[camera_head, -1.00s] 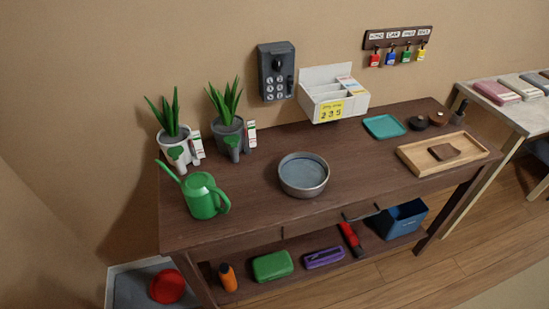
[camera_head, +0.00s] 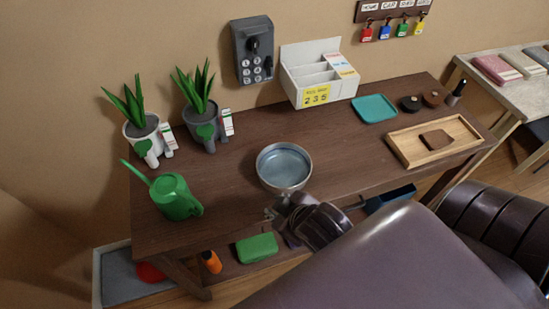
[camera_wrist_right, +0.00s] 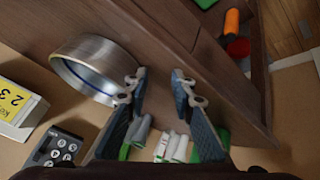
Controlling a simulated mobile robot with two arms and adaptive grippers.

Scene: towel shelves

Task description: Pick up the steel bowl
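The steel bowl (camera_head: 284,165) sits upright on the dark wooden table (camera_head: 235,140), near its front edge. It looks empty, with a blue-grey inside. My right gripper (camera_head: 272,213) is just in front of the bowl's near side, at the table's front edge. In the right wrist view the bowl (camera_wrist_right: 95,65) lies left of the fingers. The right gripper (camera_wrist_right: 158,82) is open there, with nothing between its fingertips. I cannot tell whether a finger touches the bowl. My left gripper is not in view.
A green watering can (camera_head: 175,197) and two potted plants stand left. A white card box (camera_head: 317,72), a teal tray (camera_head: 375,108) and a wooden tray (camera_head: 405,143) are behind and right. A lower shelf holds a green case (camera_head: 256,248). Table beside the bowl is clear.

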